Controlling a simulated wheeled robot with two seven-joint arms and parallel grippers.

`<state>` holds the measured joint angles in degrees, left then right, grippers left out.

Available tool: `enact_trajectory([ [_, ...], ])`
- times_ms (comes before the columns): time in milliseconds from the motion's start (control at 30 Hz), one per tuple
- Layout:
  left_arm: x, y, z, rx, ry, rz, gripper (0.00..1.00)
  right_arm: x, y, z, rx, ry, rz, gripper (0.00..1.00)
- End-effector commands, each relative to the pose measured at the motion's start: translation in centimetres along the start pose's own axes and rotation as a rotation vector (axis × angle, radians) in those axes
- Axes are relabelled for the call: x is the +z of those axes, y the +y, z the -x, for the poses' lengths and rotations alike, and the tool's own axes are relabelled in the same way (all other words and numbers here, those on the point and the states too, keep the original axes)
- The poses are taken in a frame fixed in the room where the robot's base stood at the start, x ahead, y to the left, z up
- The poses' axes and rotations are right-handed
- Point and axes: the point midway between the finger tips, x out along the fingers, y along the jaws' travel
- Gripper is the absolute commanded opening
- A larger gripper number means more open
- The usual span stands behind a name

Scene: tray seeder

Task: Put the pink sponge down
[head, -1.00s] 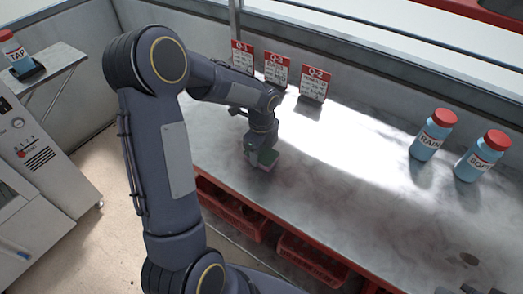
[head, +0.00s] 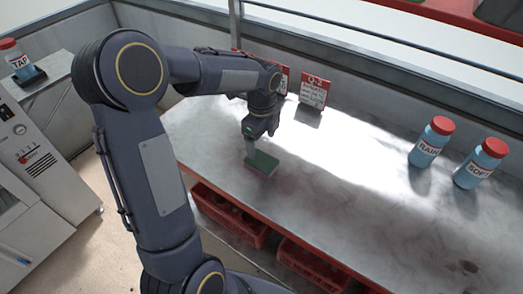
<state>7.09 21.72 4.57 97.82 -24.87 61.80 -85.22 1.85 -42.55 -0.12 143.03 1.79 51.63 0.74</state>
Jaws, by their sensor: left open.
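The pink sponge (head: 262,164) has a green top and a pinkish side, and it lies flat on the grey bench (head: 330,190) near its front edge. My left gripper (head: 251,150) is open and points down just above and behind the sponge's left part. The fingers are small and dark here, and I cannot tell whether a fingertip still touches the sponge. My right gripper is not in view.
Red-headed cards, one marked Q-2 (head: 314,92), stand along the bench's back. A RAIN bottle (head: 431,142) and a SOFT bottle (head: 480,163) stand at the right. Red crates (head: 232,213) sit below the front edge. The bench middle is clear.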

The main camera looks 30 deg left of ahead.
Motion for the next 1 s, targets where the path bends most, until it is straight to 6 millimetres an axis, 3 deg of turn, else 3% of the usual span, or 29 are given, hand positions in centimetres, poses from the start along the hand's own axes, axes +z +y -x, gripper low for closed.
enact_trajectory([
  [100, -0.1, -0.1, 2.1, -0.003, 0.001, 0.0, 0.79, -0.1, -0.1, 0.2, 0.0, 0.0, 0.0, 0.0],
  [367, -0.2, 0.9, 4.5, -0.019, 0.011, 0.065, 0.79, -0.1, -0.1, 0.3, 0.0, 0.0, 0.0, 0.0],
  [467, -0.6, 3.1, 6.1, -0.059, 0.041, 0.221, 0.79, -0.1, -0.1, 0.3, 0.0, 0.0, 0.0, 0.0],
  [700, -3.3, 11.5, 9.2, -0.165, 0.225, 0.831, 0.79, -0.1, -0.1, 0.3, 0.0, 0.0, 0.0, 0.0],
  [900, -6.3, 17.6, 9.1, -0.18, 0.45, 1.33, 0.79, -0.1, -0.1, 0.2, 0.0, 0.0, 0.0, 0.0],
  [1000, -7.5, 19.6, 8.6, -0.159, 0.552, 1.52, 0.79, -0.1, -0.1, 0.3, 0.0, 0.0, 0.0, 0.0],
])
